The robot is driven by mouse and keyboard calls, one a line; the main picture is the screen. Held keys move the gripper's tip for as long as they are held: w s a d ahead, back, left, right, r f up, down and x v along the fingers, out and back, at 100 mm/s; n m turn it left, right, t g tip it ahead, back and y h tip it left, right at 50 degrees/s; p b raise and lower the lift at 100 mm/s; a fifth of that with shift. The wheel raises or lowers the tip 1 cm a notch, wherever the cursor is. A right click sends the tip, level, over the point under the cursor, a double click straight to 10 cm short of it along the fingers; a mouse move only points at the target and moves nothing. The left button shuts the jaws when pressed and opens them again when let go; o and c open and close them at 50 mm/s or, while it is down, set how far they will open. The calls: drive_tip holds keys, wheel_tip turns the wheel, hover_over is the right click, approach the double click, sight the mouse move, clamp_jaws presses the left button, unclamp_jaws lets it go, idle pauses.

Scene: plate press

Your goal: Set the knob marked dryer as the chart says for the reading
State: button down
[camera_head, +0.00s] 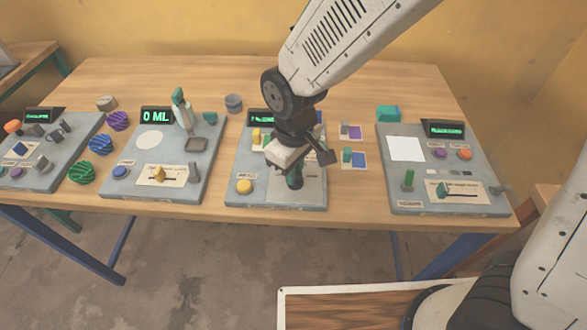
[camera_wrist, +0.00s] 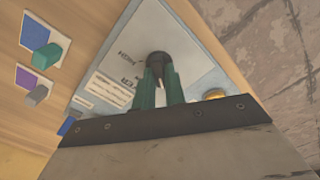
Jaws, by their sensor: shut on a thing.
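The third panel from the left (camera_head: 265,203) is grey, and my gripper (camera_head: 294,178) is low over its front right part. In the wrist view the green fingers of my gripper (camera_wrist: 158,78) are shut on a dark round knob (camera_wrist: 158,58). A label beside it ends in "YER" (camera_wrist: 127,84), and "HIGH" is printed near the knob. The knob's pointer cannot be made out. White printed strips (camera_wrist: 98,86) lie nearby, too small to read. The panel's green-lit display (camera_head: 258,117) is partly hidden by my arm, and its reading is not legible.
The same panel has a yellow button (camera_head: 243,186). Two cards with small blocks lie right of it, including a green block (camera_head: 347,155). Another panel (camera_head: 415,195) stands further right. The panel on the left reads "0 ML" (camera_head: 157,115).

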drive_tip(key=c, duration=1.5)
unclamp_jaws()
drive_tip(key=shift+o, duration=0.2)
wheel_tip(320, 180, up, 8)
drive_tip(key=shift+f, duration=0.1)
drive_tip(key=s+d+r+m, duration=0.3)
drive_tip(key=s+d, duration=0.1)
drive_tip(key=d, duration=0.4)
drive_tip(key=s+d+r+m+t, duration=0.1)
drive_tip(key=s+d+r+m, duration=0.2)
drive_tip(key=d, duration=0.6)
drive_tip(key=s+d+r+m, duration=0.4)
drive_tip(key=s+d+r, duration=0.1)
drive_tip(key=d, duration=0.3)
drive_tip(key=shift+s+d+r, duration=0.25)
drive_tip(key=shift+s+d, duration=0.1)
drive_tip(key=shift+s, duration=0.45)
